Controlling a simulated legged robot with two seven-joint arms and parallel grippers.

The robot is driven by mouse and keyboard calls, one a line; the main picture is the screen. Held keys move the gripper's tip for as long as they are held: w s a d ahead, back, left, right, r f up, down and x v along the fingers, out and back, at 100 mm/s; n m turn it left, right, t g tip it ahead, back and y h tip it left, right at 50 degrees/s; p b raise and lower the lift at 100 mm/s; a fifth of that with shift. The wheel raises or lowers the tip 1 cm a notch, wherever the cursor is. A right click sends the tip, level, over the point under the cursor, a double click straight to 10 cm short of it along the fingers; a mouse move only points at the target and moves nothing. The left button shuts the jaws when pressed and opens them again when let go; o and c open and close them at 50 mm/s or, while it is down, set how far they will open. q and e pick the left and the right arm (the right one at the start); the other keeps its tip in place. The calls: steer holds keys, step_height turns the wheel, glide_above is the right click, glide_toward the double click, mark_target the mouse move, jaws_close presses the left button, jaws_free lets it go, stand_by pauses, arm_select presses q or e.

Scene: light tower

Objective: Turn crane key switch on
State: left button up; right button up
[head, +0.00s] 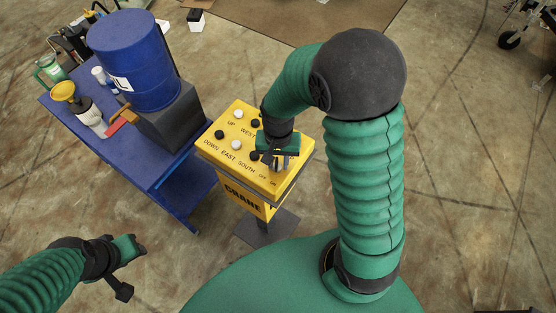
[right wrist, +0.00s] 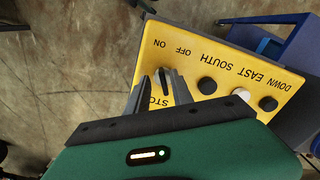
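The yellow crane control box (head: 222,150) stands on a post in the middle of the head view, with black and white buttons and printed labels. My right gripper (head: 280,164) is over its right corner and covers part of the panel. In the right wrist view the open fingers (right wrist: 160,92) stand on either side of a small dark key switch (right wrist: 163,82), below the OFF and ON labels. I cannot tell whether they touch it, and its exact angle is unclear. My left gripper (head: 126,258) is at lower left, away from the box; its fingers are not clear.
A blue table (head: 176,178) stands left of the box, bearing a blue barrel (head: 135,60), a red-handled tool (head: 120,121) and bottles. A black button (right wrist: 207,85) and a white button (right wrist: 241,94) are near the right gripper. The concrete floor to the right is mostly clear.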

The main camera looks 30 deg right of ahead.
steer(key=shift+w+f, duration=0.15)
steer(key=shift+w, duration=0.15)
steer(key=c, duration=0.5)
steer(key=shift+w, duration=0.1)
jaws_close()
arm_select(q)
steer(key=shift+w+f, duration=0.15)
steer(key=shift+w, duration=0.25)
arm_select(e)
steer(key=shift+a, duration=0.1)
